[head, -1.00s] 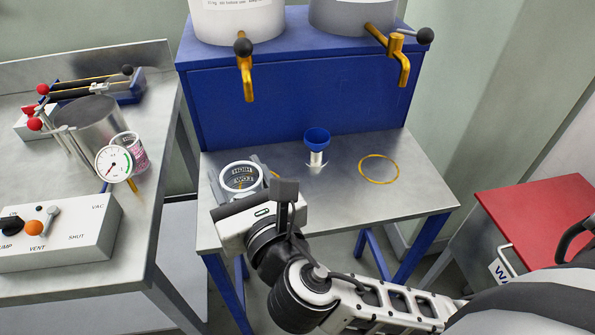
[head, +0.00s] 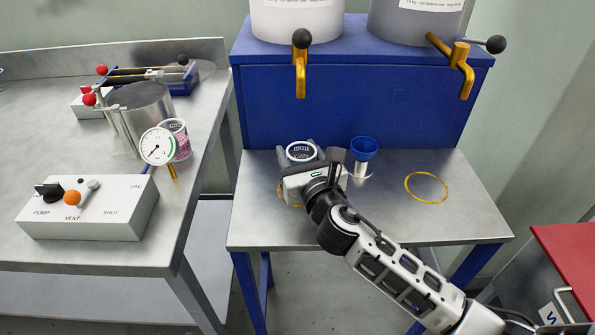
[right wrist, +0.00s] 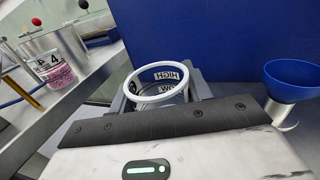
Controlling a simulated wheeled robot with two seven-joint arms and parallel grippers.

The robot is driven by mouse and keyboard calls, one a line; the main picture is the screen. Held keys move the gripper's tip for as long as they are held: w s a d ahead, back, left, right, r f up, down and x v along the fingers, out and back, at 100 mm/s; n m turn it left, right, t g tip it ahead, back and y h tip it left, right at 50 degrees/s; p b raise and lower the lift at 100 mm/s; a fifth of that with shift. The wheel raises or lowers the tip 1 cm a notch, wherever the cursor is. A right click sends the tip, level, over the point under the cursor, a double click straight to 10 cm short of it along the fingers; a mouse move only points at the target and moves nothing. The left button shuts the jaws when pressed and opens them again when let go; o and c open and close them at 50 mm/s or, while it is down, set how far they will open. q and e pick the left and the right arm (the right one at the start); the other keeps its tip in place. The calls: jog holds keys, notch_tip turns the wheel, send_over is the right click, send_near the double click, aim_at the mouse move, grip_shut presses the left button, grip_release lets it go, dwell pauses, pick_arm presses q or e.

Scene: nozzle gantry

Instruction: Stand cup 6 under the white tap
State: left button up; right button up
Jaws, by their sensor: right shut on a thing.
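A clear cup with a white rim (head: 301,152) shows HIGH and LOW labels inside. No number is readable on it, so I cannot confirm it is cup 6. My right gripper (head: 300,165) is shut on it, and the cup looks upright. It also shows in the right wrist view (right wrist: 160,82); the gripper body hides its base, so I cannot tell whether it touches the table. The white tank's brass tap (head: 300,80) appears directly above the cup in the head view. A yellow ring (head: 286,197) on the table is mostly hidden by my gripper. My left gripper is out of view.
A blue funnel-topped metal stand (head: 363,150) is close right of my gripper. Another yellow ring (head: 426,188) lies empty further right, below the grey tank's tap (head: 462,75). The blue cabinet (head: 345,105) rises behind. A pink-filled cup marked 4 (head: 176,140) stands on the left bench.

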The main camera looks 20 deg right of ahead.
jog(key=shift+w+f, duration=0.4)
jog(key=shift+f, duration=0.05)
notch_tip(320, 180, down, 3)
jog(key=shift+r+b, duration=0.1)
jog(key=shift+b, duration=0.8)
jog(key=shift+f, duration=0.25)
jog(key=shift+r, duration=0.1)
jog(key=shift+f, duration=0.2)
jog(key=o, duration=1)
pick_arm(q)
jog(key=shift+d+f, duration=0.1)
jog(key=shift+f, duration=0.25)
pick_arm(e)
jog(key=shift+o, duration=0.2)
jog(key=shift+r, duration=0.15)
